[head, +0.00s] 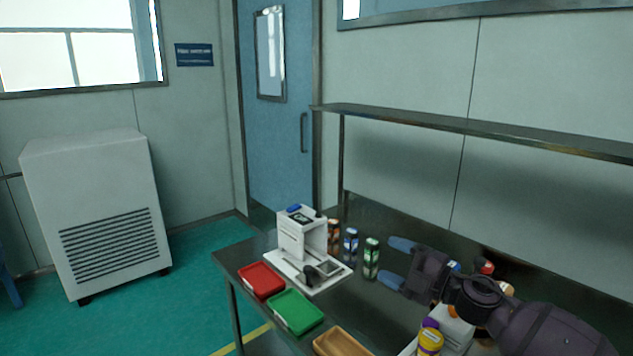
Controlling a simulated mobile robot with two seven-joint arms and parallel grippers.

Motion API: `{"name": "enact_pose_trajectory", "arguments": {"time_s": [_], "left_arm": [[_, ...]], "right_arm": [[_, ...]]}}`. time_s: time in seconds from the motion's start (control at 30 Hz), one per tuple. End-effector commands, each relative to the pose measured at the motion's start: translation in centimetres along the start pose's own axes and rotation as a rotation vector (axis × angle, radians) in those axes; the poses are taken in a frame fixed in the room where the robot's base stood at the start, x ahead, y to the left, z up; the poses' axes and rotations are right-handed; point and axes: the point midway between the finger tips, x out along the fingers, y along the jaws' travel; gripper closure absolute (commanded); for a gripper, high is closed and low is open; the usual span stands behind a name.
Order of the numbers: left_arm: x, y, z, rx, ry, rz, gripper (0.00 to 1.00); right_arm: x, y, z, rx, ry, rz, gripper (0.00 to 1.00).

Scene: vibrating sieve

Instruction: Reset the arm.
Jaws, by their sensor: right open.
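My right gripper (396,262) is over the right part of the dark table (234,263), its two blue fingers spread apart and pointing left. Nothing shows between the fingers. The fingertips are just right of a green can (371,259). My right arm comes in from the lower right and hides part of the table and some objects behind it. My left gripper is not in the picture.
A white device (293,238) stands left of several cans, including a blue one (351,246). A red tray (261,281), a green tray (296,311) and a brown tray (342,342) line the front edge. Bottles, including a yellow-purple one (430,339), crowd my right arm. A metal shelf (470,126) runs above.

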Motion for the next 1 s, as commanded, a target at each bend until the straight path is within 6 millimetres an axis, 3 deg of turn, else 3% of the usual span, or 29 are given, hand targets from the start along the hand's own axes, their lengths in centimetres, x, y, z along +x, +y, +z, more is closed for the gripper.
{"name": "enact_pose_trajectory", "arguments": {"time_s": [0.17, 0.47, 0.7, 1.0], "left_arm": [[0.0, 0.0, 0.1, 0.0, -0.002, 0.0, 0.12], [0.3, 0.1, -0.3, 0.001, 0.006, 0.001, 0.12], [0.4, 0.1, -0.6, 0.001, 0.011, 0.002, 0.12], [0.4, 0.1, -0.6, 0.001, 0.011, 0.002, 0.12]], "right_arm": [[-3.0, -3.4, 0.3, 0.249, -0.232, 0.182, 0.3], [-10.9, -12.6, 0.3, 0.685, -0.593, 0.249, 0.3], [-18.3, -20.3, -2.3, 1.033, -0.799, 0.282, 0.3], [-28.0, -28.4, -7.4, 1.263, -1.024, 0.342, 0.3]]}}
